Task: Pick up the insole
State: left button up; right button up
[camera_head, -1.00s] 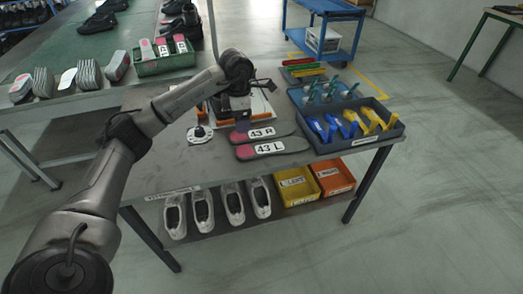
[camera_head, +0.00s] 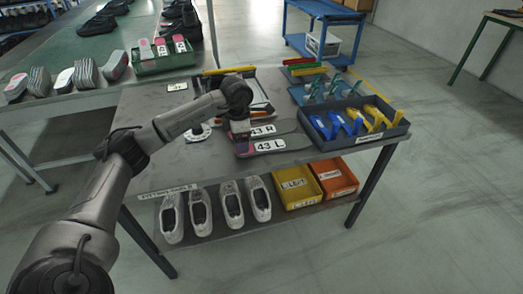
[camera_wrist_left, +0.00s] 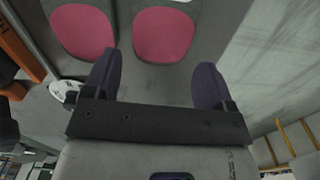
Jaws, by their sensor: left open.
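Two dark insoles with pink heels lie side by side on the grey table: one marked 43 R (camera_head: 283,127) and, nearer the front edge, one marked 43 L (camera_head: 287,146). My left gripper (camera_head: 240,141) is above their heel ends and hides part of them in the head view. In the left wrist view its two dark fingers (camera_wrist_left: 154,80) are wide apart with nothing between them. The pink heel of 43 L (camera_wrist_left: 163,34) lies just ahead of the gap. The heel of 43 R (camera_wrist_left: 82,31) is to its left. My right gripper is not in view.
A grey bin with blue and yellow tools (camera_head: 399,131) stands right of the insoles. A round white-based item (camera_head: 197,134) is at their left. Shoes (camera_head: 201,211) and yellow (camera_head: 296,187) and orange bins (camera_head: 334,178) sit on the shelf below.

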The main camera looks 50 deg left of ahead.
pick_arm(q)
notch_tip(320, 180, down, 4)
jog(key=shift+s+r+b, duration=0.15)
jog(key=shift+b, duration=0.8)
jog(key=shift+r, duration=0.1)
jog(key=c, duration=0.7)
